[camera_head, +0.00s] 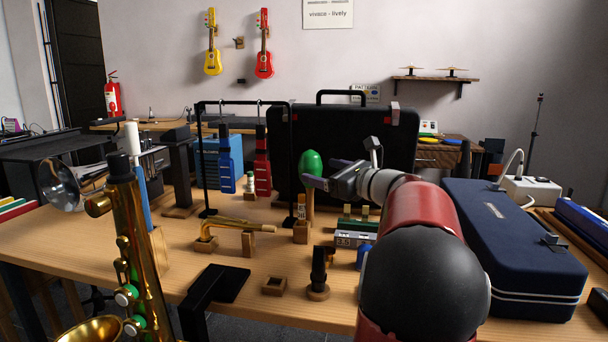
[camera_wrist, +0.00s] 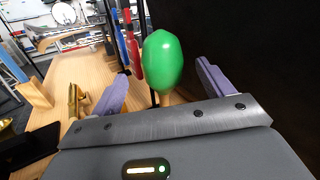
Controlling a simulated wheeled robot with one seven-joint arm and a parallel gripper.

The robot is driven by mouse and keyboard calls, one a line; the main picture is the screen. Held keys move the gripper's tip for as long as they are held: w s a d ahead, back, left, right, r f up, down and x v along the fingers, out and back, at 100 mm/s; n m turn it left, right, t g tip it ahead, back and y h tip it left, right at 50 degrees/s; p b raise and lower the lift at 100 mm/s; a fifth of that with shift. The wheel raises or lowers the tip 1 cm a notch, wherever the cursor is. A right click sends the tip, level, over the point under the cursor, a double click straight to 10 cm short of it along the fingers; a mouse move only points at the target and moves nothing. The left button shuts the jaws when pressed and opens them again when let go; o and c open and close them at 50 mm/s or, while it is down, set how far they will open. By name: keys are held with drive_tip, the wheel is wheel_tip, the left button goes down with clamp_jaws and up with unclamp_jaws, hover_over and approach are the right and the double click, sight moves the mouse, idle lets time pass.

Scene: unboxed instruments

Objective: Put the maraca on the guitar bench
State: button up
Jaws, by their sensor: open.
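The maraca (camera_head: 311,162) has a green egg-shaped head and a light wooden handle, and it stands upright on the near table. In the wrist view the maraca (camera_wrist: 162,60) shows between the two purple fingers, with its handle mostly hidden below the head. My gripper (camera_head: 322,173) is open beside the maraca's head, and it also shows in the wrist view (camera_wrist: 162,82). I cannot tell whether a finger touches it. A wooden bench (camera_head: 105,127) stands at the back below two wall-hung guitars; I cannot tell whether it is the guitar bench.
A large black case (camera_head: 400,150) stands right behind the maraca. A black rack (camera_head: 243,102) with blue and red items is to its left. A saxophone (camera_head: 130,240) stands front left, a navy case (camera_head: 515,250) lies right. Small stands and blocks crowd the table.

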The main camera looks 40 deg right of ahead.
sight(310, 168)
drive_tip(key=w, duration=0.5)
drive_tip(key=shift+w+a+f+p, duration=0.2)
drive_tip(key=shift+w+a+p, duration=0.05)
drive_tip(key=shift+p, duration=0.15)
drive_tip(key=c, duration=1.2)
